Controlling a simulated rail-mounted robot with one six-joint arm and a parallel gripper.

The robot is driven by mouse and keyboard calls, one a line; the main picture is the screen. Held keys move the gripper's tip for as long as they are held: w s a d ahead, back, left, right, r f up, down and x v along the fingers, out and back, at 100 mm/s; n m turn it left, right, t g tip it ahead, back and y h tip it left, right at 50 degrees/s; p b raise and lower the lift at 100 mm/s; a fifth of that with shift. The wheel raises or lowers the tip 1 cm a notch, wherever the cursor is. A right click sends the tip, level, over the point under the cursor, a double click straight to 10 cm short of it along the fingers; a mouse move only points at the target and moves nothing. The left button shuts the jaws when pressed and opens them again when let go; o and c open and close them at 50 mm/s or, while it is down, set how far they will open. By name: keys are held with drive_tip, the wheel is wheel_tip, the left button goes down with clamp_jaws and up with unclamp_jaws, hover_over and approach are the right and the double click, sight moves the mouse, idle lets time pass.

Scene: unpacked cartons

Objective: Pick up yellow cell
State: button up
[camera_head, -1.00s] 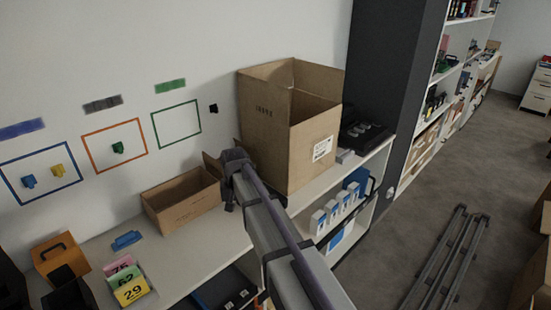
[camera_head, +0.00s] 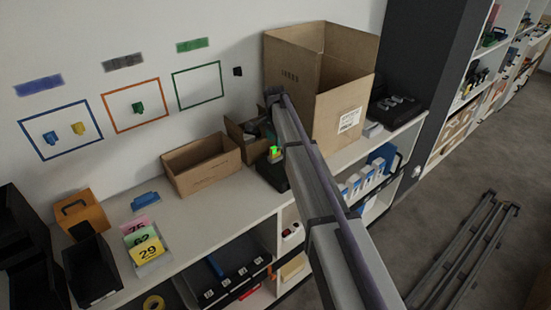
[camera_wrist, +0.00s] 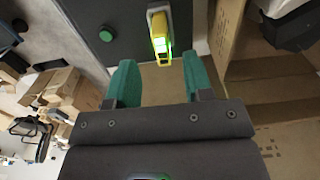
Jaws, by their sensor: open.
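A yellow piece with a bright green glow (camera_wrist: 160,36), which looks like the yellow cell, sits in a dark panel or block (camera_wrist: 85,28) in the wrist view. In the head view it shows small, yellow and green (camera_head: 275,152), at a black block (camera_head: 272,173) beside my arm. My gripper (camera_wrist: 158,75) has two green fingers, spread apart with nothing between them. The yellow piece lies beyond the fingertips, apart from them. In the head view the arm hides most of my gripper.
A tall open carton (camera_head: 340,105) stands right of the arm and a low open carton (camera_head: 205,170) left of it. Number cards (camera_head: 148,250), an orange holder (camera_head: 80,213) and a blue piece (camera_head: 146,201) share the shelf top (camera_head: 205,210). A round green button (camera_wrist: 106,34) is near the yellow piece.

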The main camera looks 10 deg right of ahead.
sight(275, 148)
wheel_tip(275, 148, down, 5)
drive_tip(key=b, duration=0.5)
drive_tip(key=shift+w+f, duration=0.15)
drive_tip(key=shift+r, duration=0.25)
clamp_jaws()
